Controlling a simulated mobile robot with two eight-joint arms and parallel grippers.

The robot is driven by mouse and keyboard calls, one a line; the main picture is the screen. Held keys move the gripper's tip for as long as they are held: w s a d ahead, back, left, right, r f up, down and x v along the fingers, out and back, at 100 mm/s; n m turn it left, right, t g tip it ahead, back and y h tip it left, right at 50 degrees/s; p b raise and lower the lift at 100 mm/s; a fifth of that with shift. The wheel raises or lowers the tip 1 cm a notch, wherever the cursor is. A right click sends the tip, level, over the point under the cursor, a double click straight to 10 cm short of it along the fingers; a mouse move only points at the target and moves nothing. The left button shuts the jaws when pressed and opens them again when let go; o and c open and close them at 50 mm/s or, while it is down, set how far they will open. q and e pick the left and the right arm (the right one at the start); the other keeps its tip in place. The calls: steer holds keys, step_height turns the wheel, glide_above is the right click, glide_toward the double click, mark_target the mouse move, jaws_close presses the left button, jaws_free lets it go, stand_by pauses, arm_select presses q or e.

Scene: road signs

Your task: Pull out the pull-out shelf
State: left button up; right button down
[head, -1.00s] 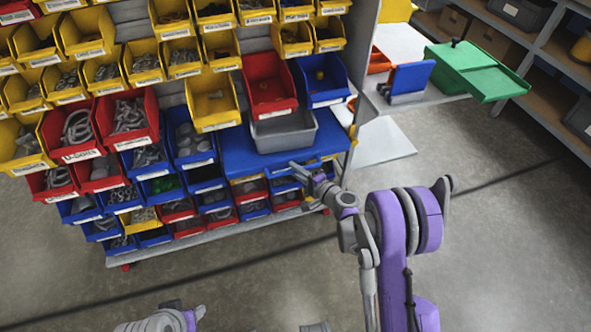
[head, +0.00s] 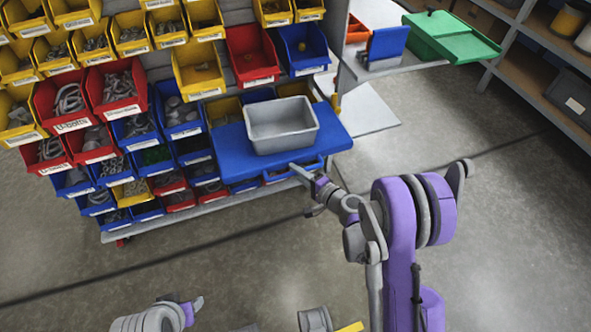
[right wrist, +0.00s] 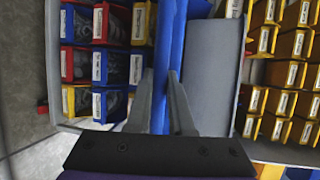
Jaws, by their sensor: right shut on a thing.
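The blue pull-out shelf (head: 232,158) sticks out from the lower right of the bin rack, with a grey open tub (head: 283,128) standing on it. A handle bar runs along its front edge. My right gripper (head: 296,170) is at that front edge, shut on the handle. In the right wrist view, the two fingers of the right gripper (right wrist: 161,75) lie on either side of a blue bar (right wrist: 161,60), with the tub (right wrist: 213,75) to the right. My left gripper (head: 194,308) is low at the bottom edge, away from the shelf; its jaws are unclear.
Yellow, red and blue bins of hardware fill the rack (head: 215,220). A green box (head: 450,38) stands on a side shelf at the upper right, beside grey shelving (head: 540,95). The floor (head: 240,270) in front of the rack is clear.

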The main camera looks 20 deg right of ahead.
steer(key=c, duration=0.8)
jaws_free()
steer(key=v, duration=1.1)
steer(key=shift+p, duration=0.45)
